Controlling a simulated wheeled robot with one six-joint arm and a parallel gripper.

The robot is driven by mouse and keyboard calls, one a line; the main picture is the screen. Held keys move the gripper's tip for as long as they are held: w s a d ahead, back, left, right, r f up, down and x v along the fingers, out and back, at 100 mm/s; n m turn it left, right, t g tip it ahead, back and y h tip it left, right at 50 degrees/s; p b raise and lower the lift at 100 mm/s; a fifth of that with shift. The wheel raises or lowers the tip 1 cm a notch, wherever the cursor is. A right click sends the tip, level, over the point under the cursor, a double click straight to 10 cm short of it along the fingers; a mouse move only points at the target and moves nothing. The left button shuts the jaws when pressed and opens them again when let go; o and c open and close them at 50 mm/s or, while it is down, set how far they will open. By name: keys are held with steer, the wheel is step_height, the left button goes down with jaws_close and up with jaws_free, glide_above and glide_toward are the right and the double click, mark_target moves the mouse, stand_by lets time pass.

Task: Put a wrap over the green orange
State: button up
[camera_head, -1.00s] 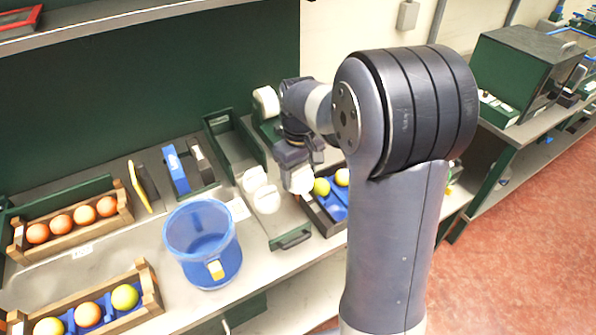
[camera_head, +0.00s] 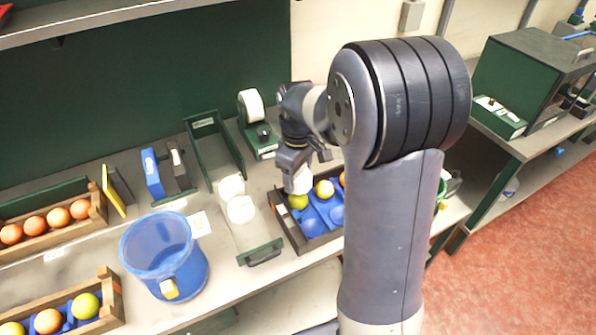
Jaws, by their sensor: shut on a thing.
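My gripper (camera_head: 303,166) is shut on a white wrap (camera_head: 302,182), which hangs just below the fingers. The green orange (camera_head: 298,201) sits in the left part of a blue insert (camera_head: 318,208) inside a dark crate (camera_head: 303,242). The wrap is right above the green orange and hides its upper part; I cannot tell whether they touch. More white wraps (camera_head: 240,209) stand on a pale holder to the left.
A blue bucket (camera_head: 165,258) stands at the front left of the bench. Wooden crates of oranges (camera_head: 50,241) are at the far left.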

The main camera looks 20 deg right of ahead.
steer(key=shift+f+b, duration=2.05)
steer(key=shift+f, duration=1.2)
steer(key=o, duration=1.3)
steer(key=shift+r, duration=0.1)
steer(key=shift+r+p, duration=3.25)
steer(key=shift+r, duration=0.75)
steer(key=shift+f, duration=0.2)
step_height(320, 180, down, 7)
steer(key=b, duration=0.5)
steer(key=shift+b, duration=0.4)
